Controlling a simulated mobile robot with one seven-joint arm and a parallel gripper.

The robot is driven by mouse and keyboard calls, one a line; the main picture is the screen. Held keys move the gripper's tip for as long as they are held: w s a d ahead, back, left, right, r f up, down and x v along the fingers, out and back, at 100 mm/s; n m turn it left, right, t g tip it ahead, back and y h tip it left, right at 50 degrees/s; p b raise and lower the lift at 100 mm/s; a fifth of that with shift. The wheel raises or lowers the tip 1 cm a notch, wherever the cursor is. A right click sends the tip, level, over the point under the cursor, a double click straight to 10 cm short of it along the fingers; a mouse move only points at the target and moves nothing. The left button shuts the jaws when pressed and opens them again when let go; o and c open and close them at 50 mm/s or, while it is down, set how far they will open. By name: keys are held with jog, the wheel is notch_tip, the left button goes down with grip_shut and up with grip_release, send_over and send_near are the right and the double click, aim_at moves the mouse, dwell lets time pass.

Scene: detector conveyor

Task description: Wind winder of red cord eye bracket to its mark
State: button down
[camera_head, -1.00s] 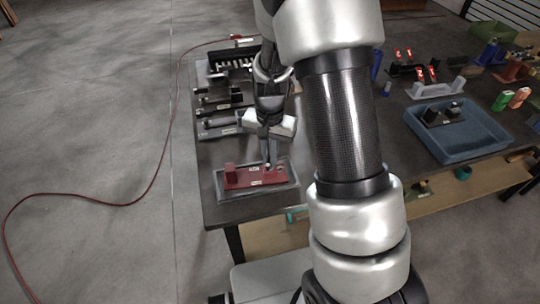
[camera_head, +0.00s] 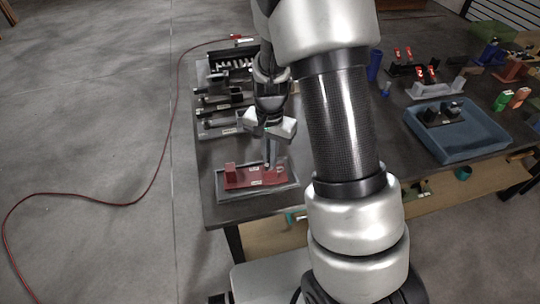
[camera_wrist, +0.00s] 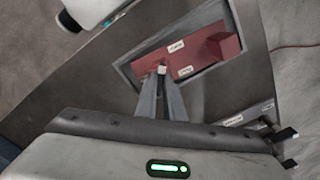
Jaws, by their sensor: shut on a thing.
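The red bracket (camera_head: 252,178) lies in a grey tray (camera_head: 226,197) at the near left corner of the table, with a raised block at its left end and small white labels. It also shows in the wrist view (camera_wrist: 200,50). My gripper (camera_head: 271,164) points down at the right part of the bracket. In the wrist view my gripper (camera_wrist: 162,76) has its fingertips closed together on a small pale piece, which I take for the winder (camera_wrist: 161,69). The fingers hide most of it, and I cannot make out a mark or the cord at the bracket.
Several dark and grey fixtures (camera_head: 222,104) stand behind the tray along the table's left side. A blue bin (camera_head: 452,152) with dark parts stands at the right. A red cable (camera_head: 150,190) runs across the floor at the left.

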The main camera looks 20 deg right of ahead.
jog(key=shift+m, duration=1)
dwell(3.8)
dwell(0.5)
jog(key=c, duration=1.9)
grip_release()
jog(key=shift+o, duration=0.2)
notch_tip(320, 180, up, 17)
jog(key=p, duration=0.1)
jog(key=shift+r+p, duration=0.2)
jog(key=shift+p, duration=0.1)
